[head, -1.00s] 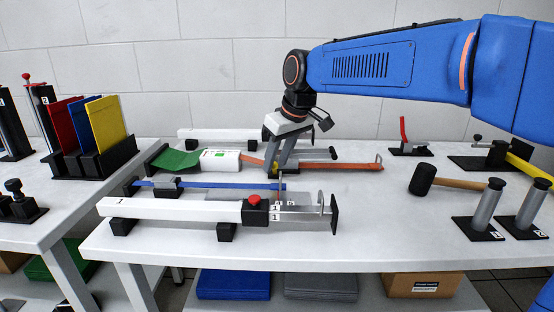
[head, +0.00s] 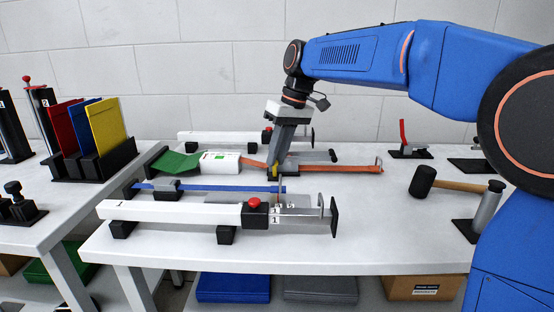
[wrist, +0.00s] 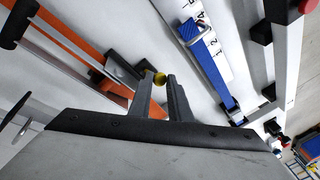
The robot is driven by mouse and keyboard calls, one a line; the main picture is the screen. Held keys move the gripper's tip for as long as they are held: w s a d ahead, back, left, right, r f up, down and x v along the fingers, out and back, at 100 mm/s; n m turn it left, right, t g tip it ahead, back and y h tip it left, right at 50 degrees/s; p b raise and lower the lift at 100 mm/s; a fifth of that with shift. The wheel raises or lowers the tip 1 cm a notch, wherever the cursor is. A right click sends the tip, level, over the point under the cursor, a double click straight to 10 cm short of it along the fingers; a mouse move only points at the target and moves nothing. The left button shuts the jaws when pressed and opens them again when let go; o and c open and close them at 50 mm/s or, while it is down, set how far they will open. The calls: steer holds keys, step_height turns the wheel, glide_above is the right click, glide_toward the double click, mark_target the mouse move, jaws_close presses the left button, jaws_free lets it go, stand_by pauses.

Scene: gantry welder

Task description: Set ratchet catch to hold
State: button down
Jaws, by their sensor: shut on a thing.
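My gripper (head: 275,173) reaches down to the middle of the bench, at the orange strap or bar (head: 345,167). In the wrist view its fingers (wrist: 154,92) are close together at a small yellow knob (wrist: 158,77), which I take to be the ratchet catch's end. The gripper is shut on this catch. The yellow also shows beside the fingers in the head view (head: 272,169). A dark grey block (wrist: 122,70) sits by the orange strap next to the fingers. The fingers partly hide the catch, so its exact setting cannot be told.
In front lies a blue strip (head: 220,188) and a white rail (head: 170,211) with a red knob (head: 254,202). A white box (head: 220,162) and green cloth (head: 176,162) lie left of the gripper. A mallet (head: 424,180) lies right.

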steer(key=shift+w+d+r+m+g, duration=0.1)
steer(key=shift+w+m+g, duration=0.3)
steer(key=shift+w+g, duration=1.55)
steer(key=shift+s+g, duration=0.2)
steer(key=shift+g, duration=0.15)
steer(key=c, duration=1.6)
jaws_free()
steer(key=shift+c, duration=0.2)
steer(key=shift+s, duration=0.1)
